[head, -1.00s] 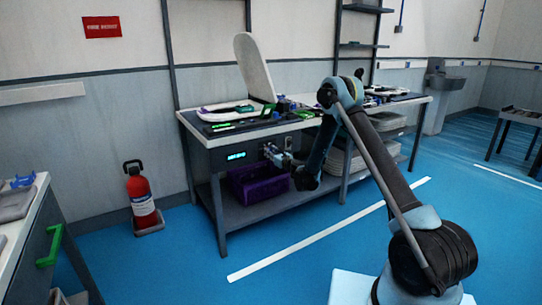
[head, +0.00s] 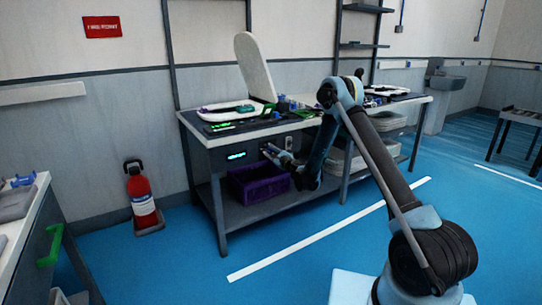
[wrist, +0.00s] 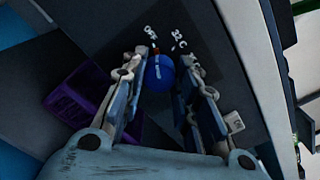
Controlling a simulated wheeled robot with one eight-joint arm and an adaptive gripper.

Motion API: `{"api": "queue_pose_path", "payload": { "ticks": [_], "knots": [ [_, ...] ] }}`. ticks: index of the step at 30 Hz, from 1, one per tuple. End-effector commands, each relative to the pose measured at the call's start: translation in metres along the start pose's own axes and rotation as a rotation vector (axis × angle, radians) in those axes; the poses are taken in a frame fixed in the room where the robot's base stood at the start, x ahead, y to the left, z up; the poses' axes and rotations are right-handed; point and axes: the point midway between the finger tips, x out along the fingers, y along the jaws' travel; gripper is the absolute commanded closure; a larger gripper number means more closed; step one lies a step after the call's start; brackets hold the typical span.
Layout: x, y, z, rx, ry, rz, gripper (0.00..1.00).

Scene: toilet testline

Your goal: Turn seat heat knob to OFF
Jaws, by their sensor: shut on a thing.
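The seat heat knob (wrist: 158,76) is round and blue, on the dark front panel below the worktop. In the wrist view it sits between the two fingers of my gripper (wrist: 162,70), which is shut on it. White labels "OFF" (wrist: 150,33) and "32 C" (wrist: 179,39) are printed beside the knob. A small orange mark shows at the knob's edge near "OFF". I cannot tell exactly where the knob's pointer sits.
A purple crate (head: 258,190) stands on the shelf under the worktop, just below my gripper. A raised white toilet lid (head: 254,67) stands on the bench. A fire extinguisher (head: 141,198) is on the floor to the left. The blue floor in front is clear.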

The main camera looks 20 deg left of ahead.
Motion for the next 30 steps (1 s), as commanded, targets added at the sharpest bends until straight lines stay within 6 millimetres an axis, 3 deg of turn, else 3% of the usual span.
{"api": "queue_pose_path", "payload": {
  "ticks": [21,22,24,30],
  "knots": [
    [-0.0008,-0.0001,-0.0011,-0.086,0.002,-0.001,0.96],
    [-0.0008,0.0000,-0.0011,-0.086,0.002,-0.001,0.70],
    [-0.0007,0.0001,-0.0009,-0.086,0.001,-0.001,0.54],
    [0.0000,0.0011,0.0002,-0.086,0.000,0.000,0.52]
  ]
}}
